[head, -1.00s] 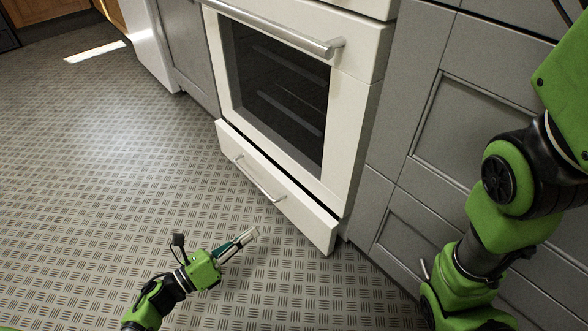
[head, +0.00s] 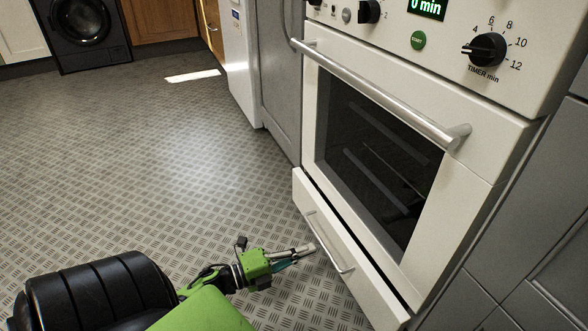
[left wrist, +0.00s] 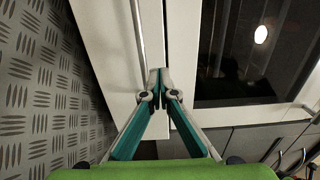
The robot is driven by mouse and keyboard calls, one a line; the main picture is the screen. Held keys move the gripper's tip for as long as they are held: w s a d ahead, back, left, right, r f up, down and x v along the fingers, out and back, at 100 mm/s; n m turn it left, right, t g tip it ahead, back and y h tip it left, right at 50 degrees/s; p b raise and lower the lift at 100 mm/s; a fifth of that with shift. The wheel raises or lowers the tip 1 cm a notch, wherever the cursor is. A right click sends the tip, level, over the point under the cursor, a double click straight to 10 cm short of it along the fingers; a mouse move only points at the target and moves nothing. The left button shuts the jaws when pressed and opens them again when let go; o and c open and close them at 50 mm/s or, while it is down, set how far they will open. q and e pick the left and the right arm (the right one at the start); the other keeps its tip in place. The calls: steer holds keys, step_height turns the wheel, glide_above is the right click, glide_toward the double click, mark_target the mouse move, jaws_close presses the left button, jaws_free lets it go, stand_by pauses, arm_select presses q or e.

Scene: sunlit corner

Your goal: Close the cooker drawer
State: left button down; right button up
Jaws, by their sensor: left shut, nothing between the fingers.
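The white cooker (head: 480,145) stands at the right in the head view. Its low drawer (head: 345,246) is pulled out a little, with a dark gap along its top edge. The drawer has a thin bar handle (head: 330,245). My left gripper (head: 311,249) is shut and empty, in front of the drawer front by the handle. In the left wrist view the shut fingertips (left wrist: 158,80) overlap the white drawer front (left wrist: 100,45) near its upper edge. I cannot tell whether they touch it. My right gripper is out of view.
The oven door handle (head: 380,95) juts out above the drawer. Grey cabinets (head: 540,230) stand right of the cooker. The patterned floor (head: 180,170) is clear to the left. A black washing machine (head: 88,30) stands at the far back.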

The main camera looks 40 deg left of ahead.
mark_target(339, 237)
arm_select(q)
steer(key=b+x, duration=0.1)
steer(key=x, duration=0.5)
steer(key=shift+w+d+f, duration=0.1)
steer(key=shift+w+d, duration=0.05)
steer(key=shift+w, duration=0.15)
steer(key=shift+w+d, duration=0.1)
steer(key=shift+w, duration=0.15)
steer(key=x, duration=0.4)
steer(key=shift+w, duration=0.35)
